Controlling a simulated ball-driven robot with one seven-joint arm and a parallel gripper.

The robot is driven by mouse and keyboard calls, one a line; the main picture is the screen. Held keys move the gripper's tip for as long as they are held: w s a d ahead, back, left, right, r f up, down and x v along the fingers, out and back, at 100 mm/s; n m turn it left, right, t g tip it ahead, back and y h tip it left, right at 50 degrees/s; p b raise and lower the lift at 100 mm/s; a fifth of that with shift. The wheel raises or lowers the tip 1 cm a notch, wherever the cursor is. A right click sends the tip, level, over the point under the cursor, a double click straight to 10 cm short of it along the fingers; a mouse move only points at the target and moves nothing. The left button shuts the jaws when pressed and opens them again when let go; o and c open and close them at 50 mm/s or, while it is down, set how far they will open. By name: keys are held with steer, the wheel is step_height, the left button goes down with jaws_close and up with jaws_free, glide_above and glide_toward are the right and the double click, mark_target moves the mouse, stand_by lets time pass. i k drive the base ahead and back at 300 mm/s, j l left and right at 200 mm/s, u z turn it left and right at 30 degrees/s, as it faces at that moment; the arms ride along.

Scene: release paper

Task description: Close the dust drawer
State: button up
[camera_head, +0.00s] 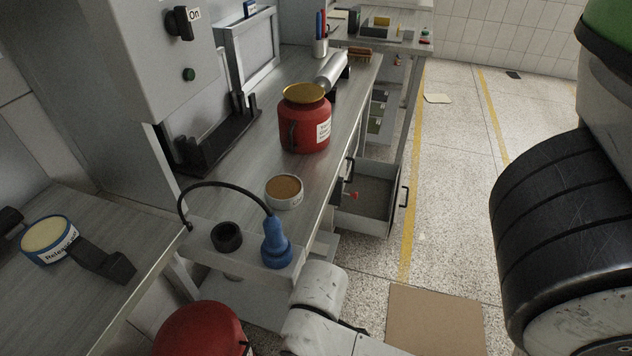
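A grey drawer (394,211) under the workbench stands pulled out to the right, towards the floor aisle. I take it for the dust drawer, but I read no label on it. Its inside is open to view and looks mostly empty, with a grey bottom. A black handle (404,196) is on its outer front. A small red item (350,195) shows near its left end. A pale link of my arm shows at the bottom middle, in front of the bench end. My gripper is not in view, so I cannot see it touching the drawer.
On the workbench (258,157) stand a red canister (304,124) with a gold lid, a round tin (284,191) and a blue nozzle (275,243) on a black hose. A brown sheet (434,322) lies on the floor. The aisle floor (452,150) right of the drawer looks clear.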

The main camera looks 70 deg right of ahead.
mark_target(374, 180)
steer(key=k+j+z, duration=0.1)
steer(key=k+j, duration=0.15)
steer(key=k, duration=0.2)
steer(key=k+j+z, duration=0.1)
steer(key=k+j, duration=0.15)
steer(key=k, duration=0.25)
steer(key=z, duration=1.85)
steer(key=i+u, duration=0.15)
steer(key=i, duration=0.4)
steer(key=i+u, duration=0.15)
steer(key=i, duration=0.4)
steer(key=i+l+u, duration=0.2)
steer(key=i, duration=0.35)
steer(key=i+l+u, duration=0.15)
steer(key=i, duration=0.4)
